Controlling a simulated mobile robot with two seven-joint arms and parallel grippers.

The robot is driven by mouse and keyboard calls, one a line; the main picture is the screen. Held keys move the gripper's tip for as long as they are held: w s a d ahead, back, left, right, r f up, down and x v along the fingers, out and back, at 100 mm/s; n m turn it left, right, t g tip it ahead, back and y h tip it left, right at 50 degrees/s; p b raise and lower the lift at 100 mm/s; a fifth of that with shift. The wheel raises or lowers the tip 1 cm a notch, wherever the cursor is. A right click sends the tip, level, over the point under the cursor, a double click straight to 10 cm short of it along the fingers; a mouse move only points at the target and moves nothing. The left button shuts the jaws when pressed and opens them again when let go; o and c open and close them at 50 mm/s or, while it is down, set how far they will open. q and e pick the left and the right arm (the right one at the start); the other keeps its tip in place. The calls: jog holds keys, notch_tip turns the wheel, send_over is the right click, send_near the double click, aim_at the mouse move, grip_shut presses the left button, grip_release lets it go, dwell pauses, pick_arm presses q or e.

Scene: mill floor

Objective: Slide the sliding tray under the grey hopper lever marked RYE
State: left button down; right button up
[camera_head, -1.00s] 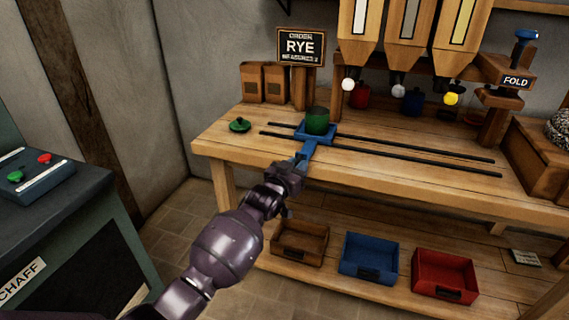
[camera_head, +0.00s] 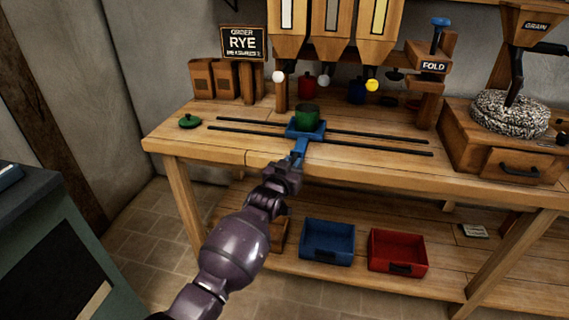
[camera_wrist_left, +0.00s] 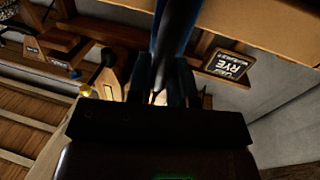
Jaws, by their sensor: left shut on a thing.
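The blue sliding tray (camera_head: 291,131) sits on two dark rails on the bench and carries a green canister (camera_head: 307,115). My left gripper (camera_head: 296,160) is shut on the tray's blue handle (camera_head: 301,148), which also shows between the fingers in the wrist view (camera_wrist_left: 174,30). Three hopper levers hang above: a white knob (camera_head: 278,77), the grey knob (camera_head: 324,80) and a yellow knob (camera_head: 372,85). In the head view the tray stands between the white and grey knobs, left of the grey one. A sign reads RYE (camera_head: 243,43). My right gripper is out of view.
The rails (camera_head: 380,146) run clear to the right of the tray. A green lid (camera_head: 190,121) lies left of them. A FOLD post (camera_head: 432,66) and a grain mill (camera_head: 510,120) stand at the right. Blue (camera_head: 327,243) and red bins (camera_head: 397,252) sit on the lower shelf.

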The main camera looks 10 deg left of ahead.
pick_arm(q)
jog(key=shift+s+d+f, duration=0.1)
jog(key=shift+s+d, duration=0.05)
jog(key=shift+d, duration=2.85)
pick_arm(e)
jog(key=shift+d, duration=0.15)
pick_arm(q)
jog(key=c, duration=1.1)
grip_release()
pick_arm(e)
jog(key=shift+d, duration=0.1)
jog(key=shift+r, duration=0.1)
pick_arm(q)
jog(key=p+v, duration=0.2)
jog(key=v, duration=0.8)
jog(key=shift+s+a+p, duration=0.1)
jog(key=shift+s+p, duration=0.2)
jog(key=shift+s, duration=0.05)
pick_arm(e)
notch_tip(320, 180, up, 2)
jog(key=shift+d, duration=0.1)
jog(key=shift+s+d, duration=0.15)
